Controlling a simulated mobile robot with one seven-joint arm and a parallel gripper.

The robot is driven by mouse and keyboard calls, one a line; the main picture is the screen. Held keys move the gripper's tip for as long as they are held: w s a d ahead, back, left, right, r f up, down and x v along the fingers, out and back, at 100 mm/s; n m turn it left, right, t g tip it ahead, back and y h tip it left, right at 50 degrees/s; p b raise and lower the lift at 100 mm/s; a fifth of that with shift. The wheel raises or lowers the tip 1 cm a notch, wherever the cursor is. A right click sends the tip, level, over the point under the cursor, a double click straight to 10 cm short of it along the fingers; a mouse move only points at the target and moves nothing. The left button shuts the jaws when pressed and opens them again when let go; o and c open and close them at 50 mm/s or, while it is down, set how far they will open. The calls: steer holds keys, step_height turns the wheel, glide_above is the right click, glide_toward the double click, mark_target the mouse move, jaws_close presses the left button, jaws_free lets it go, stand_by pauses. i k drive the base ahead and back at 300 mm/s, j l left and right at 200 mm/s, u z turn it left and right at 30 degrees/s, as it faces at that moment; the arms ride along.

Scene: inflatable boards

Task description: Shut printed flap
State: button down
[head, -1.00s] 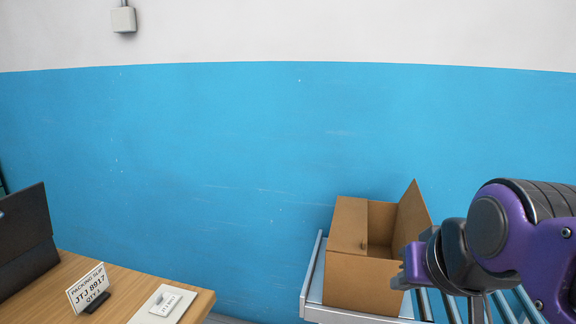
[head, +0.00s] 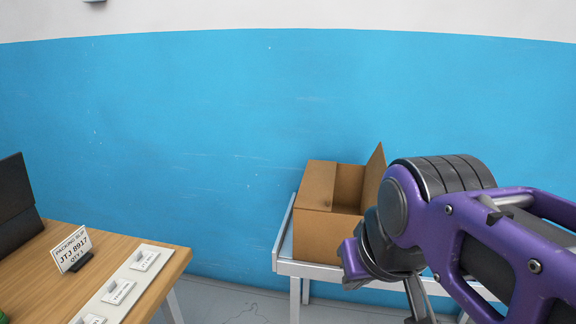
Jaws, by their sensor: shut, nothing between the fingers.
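An open brown cardboard box (head: 312,236) stands in the right half of the head view. One flap (head: 320,184) lies roughly flat over the left part of its top. Another flap (head: 375,175) stands up, tilted, on the right side. The dark inside shows between them. I see no print on either flap, so I cannot tell which is the printed one. My gripper (head: 419,308) points down below my purple wrist, in front of the box's right side. It is shut and empty, partly cut off by the lower edge. My wrist hides the box's right front.
The box stands on a pale metal-framed stand (head: 288,267) against the blue wall (head: 180,130). A wooden table (head: 110,245) at left holds a packing slip sign (head: 72,251), a strip of labelled pieces (head: 122,288) and a dark panel (head: 15,200). Floor shows between table and stand.

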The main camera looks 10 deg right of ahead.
mark_target(376, 167)
steer(key=k+l, duration=0.1)
steer(key=l, duration=0.3)
steer(key=k+l+u, duration=0.1)
steer(key=l, duration=0.3)
steer(key=k+l+u, duration=0.1)
steer(key=l, duration=0.25)
steer(key=k+l, duration=0.15)
steer(key=l, duration=0.25)
steer(key=k+l+u, duration=0.1)
steer(key=l, duration=0.25)
steer(key=k+l, duration=0.2)
steer(key=l, duration=0.2)
steer(key=i+j, duration=0.2)
steer(key=i, duration=0.2)
steer(key=i+j+u, duration=0.15)
steer(key=i, duration=0.3)
